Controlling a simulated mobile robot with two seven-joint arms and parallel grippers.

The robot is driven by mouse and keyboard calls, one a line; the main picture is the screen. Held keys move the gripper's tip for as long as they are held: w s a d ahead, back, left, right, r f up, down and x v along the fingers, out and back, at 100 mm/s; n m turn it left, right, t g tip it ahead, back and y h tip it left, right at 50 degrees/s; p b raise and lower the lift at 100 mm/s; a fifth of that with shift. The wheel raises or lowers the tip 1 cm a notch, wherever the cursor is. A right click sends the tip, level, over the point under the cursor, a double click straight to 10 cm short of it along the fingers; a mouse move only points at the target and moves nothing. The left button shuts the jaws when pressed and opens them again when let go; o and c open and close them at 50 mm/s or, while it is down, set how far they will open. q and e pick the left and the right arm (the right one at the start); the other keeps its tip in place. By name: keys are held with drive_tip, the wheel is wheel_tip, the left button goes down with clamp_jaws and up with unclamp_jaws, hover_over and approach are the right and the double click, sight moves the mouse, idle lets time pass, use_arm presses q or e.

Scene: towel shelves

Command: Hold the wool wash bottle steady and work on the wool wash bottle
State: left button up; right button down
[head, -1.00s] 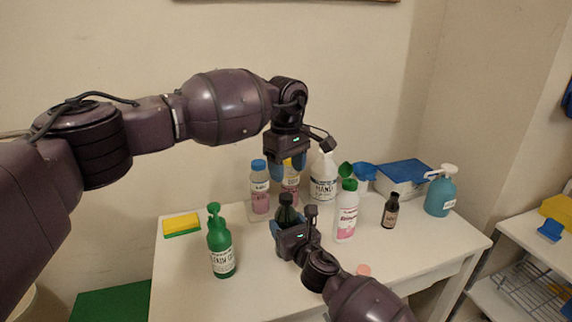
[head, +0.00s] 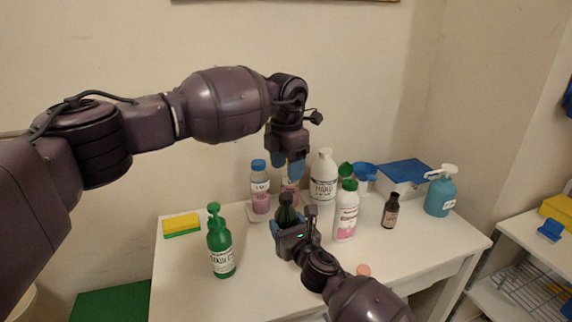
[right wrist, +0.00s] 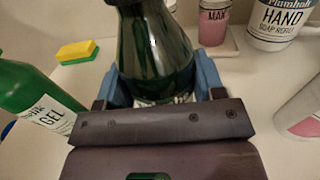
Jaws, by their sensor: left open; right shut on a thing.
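A dark green bottle (head: 286,212), which I take for the wool wash bottle, stands upright near the middle of the white table. Its label is mostly hidden by my fingers. In the head view, my right gripper (head: 287,226) is shut around its body. The right wrist view shows the dark green bottle (right wrist: 155,50) between the blue fingers (right wrist: 160,92), its top outside the picture. My left gripper (head: 287,172) points down above the bottle, open and empty, with a small gap in the picture between its fingertips and the bottle's dark top.
Close by stand a green pump bottle (head: 220,248), a blue-capped bottle (head: 260,190), a white bottle (head: 323,178) and a white-and-pink bottle (head: 346,215). A small brown bottle (head: 390,212) and a blue pump bottle (head: 440,195) are further right.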

sight(286, 196)
use_arm(q)
drive_tip(key=n, duration=1.1)
drive_tip(key=shift+a, duration=0.1)
drive_tip(key=n, duration=0.3)
drive_tip(key=shift+n, duration=0.3)
drive_tip(key=shift+f, duration=4)
